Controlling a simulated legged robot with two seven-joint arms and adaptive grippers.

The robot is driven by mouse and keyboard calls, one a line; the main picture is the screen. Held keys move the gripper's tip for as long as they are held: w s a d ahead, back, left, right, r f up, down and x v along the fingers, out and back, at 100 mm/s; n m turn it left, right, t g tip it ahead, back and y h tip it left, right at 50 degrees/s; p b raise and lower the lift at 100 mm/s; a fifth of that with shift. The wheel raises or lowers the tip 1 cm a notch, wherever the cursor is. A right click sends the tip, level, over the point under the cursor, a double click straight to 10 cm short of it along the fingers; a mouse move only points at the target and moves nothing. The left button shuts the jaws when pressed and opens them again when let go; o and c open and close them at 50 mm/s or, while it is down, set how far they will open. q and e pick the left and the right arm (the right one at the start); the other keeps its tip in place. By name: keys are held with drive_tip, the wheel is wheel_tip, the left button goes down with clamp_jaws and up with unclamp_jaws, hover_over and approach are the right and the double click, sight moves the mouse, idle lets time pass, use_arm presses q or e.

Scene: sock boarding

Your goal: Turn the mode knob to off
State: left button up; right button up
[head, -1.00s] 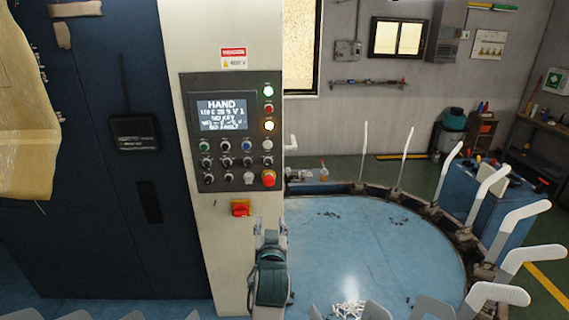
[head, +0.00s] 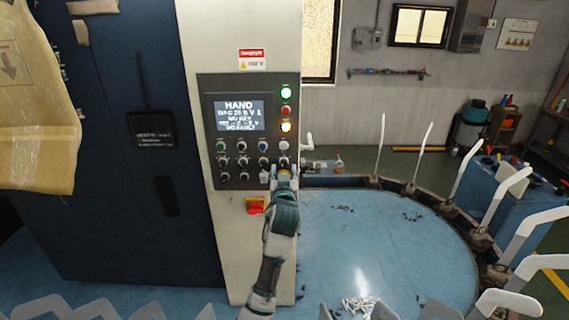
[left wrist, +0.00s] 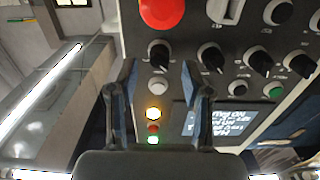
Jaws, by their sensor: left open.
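A grey control panel (head: 204,110) on a pale cabinet column carries rows of buttons and knobs under a lit screen (head: 241,113) headed HAND. Several black selector knobs with white pointers show; their labels are too small to read, so I cannot tell which is the mode knob. My left gripper (head: 285,170) is at the panel's lower right, covering most of the red mushroom button there. In the left wrist view, turned upside down, its two fingers (left wrist: 160,70) are open and empty. One knob (left wrist: 159,55) lies just beyond and between the tips. My right gripper is out of view.
The red mushroom button (left wrist: 161,11) is close to that knob, with other knobs (left wrist: 210,57) alongside. A red and yellow switch (head: 255,205) sits below the panel. A round blue table (head: 390,245) ringed by white upright forms (head: 466,160) stands to the right.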

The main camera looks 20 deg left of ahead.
sight(284, 165)
use_arm(q)
drive_tip(key=shift+x, duration=1)
drive_tip(key=shift+w+a, duration=0.15)
drive_tip(key=shift+w, duration=0.05)
drive_tip(key=shift+w+f, duration=0.1)
drive_tip(key=shift+w, duration=0.1)
drive_tip(key=shift+s+d, duration=0.1)
drive_tip(key=shift+d, duration=0.2)
drive_tip(key=c, duration=0.6)
clamp_jaws()
drive_tip(key=shift+a, duration=0.15)
